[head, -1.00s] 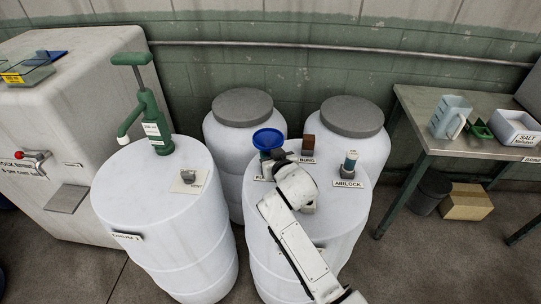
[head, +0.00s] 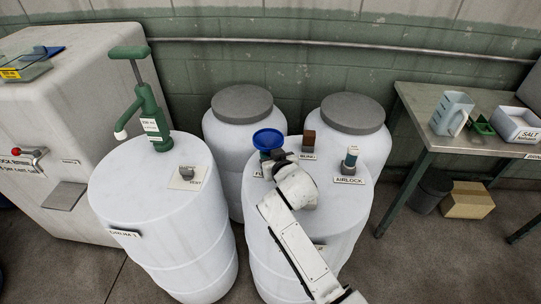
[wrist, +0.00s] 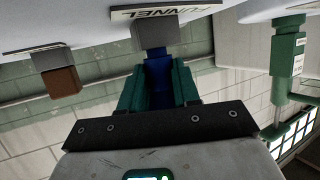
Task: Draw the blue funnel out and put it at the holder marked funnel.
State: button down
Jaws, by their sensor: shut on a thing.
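The blue funnel (head: 268,138) stands upright at the back left of the right-hand drum's top, its wide rim up. In the wrist view, which is upside down, its blue body (wrist: 157,70) sits between my green fingers. My gripper (wrist: 158,88) is shut on it. The funnel's narrow end meets a grey holder (wrist: 155,32) beside a plate marked FUNNEL (wrist: 160,11). I cannot tell how deep the stem sits in it. In the head view my gripper (head: 272,157) is partly hidden behind my white wrist.
A brown bung (head: 308,141) in its holder stands close right of the funnel, and an airlock (head: 350,158) farther right. A drum with a green pump (head: 153,115) stands left. Two grey-lidded drums (head: 242,103) stand behind. A table (head: 430,125) is at right.

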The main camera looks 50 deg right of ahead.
jog(key=shift+f, duration=0.35)
jog(key=c, duration=0.7)
grip_release()
jog(key=shift+c, duration=0.2)
jog(key=shift+s, duration=0.1)
jog(key=b+v, duration=0.1)
jog(key=v, duration=0.9)
jog(key=shift+s+a+r, duration=0.2)
jog(key=shift+s+a, duration=0.05)
